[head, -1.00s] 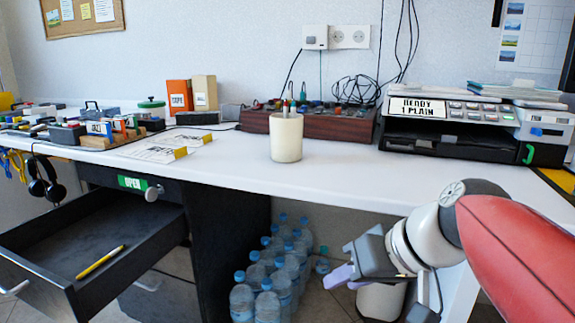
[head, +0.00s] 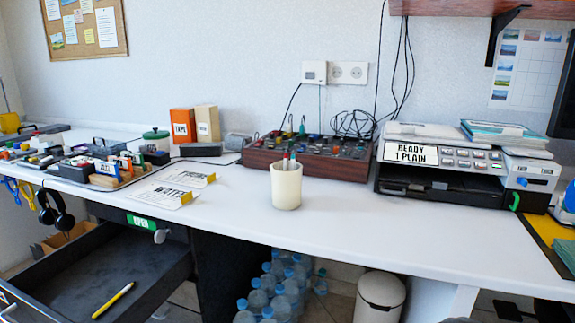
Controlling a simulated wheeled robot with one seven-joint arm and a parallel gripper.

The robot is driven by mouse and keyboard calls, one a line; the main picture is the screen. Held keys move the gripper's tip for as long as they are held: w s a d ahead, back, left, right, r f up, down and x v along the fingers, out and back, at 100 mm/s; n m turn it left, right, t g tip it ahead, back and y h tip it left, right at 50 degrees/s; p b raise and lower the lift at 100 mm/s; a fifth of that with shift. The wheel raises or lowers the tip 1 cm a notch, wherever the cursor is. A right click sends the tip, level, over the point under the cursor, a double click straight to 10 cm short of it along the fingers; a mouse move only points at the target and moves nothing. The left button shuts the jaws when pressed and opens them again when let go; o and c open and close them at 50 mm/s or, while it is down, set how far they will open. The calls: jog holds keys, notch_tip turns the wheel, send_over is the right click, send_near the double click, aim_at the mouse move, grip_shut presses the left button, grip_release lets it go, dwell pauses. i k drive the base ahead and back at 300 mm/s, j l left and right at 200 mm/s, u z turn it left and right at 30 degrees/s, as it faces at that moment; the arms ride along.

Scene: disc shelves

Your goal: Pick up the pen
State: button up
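A green OPEN label (head: 141,222) and a round knob (head: 160,236) show at the drawer's back right. A cream cup (head: 286,187) on the desk holds pens or pencils standing upright. My gripper is not in view.
The white desk (head: 365,225) has a wide clear stretch to the right of the cup. A printer (head: 440,187) stands at the right. Water bottles (head: 285,285) and a white bin (head: 379,297) stand under the desk. Headphones (head: 56,209) hang at the left edge.

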aim_at(107, 307)
jog(key=i+j+u, duration=0.2)
jog(key=j, duration=0.35)
jog(key=i+j+u, duration=0.2)
jog(key=j, duration=0.3)
jog(key=i+j+u, duration=0.25)
jog(key=j, duration=0.2)
jog(key=i+j+u, duration=0.2)
jog(key=i+j, duration=0.15)
jog(key=z, duration=1.8)
jog(key=k+j+u, duration=0.1)
jog(key=u, duration=0.35)
jog(key=j+u, duration=0.2)
jog(key=u, duration=0.2)
jog(key=k+j+u, duration=0.1)
jog(key=u, duration=0.35)
jog(key=l+u, duration=0.15)
jog(key=l, duration=0.35)
jog(key=k+l+u, duration=0.1)
jog(key=l, duration=0.4)
jog(key=k, duration=0.05)
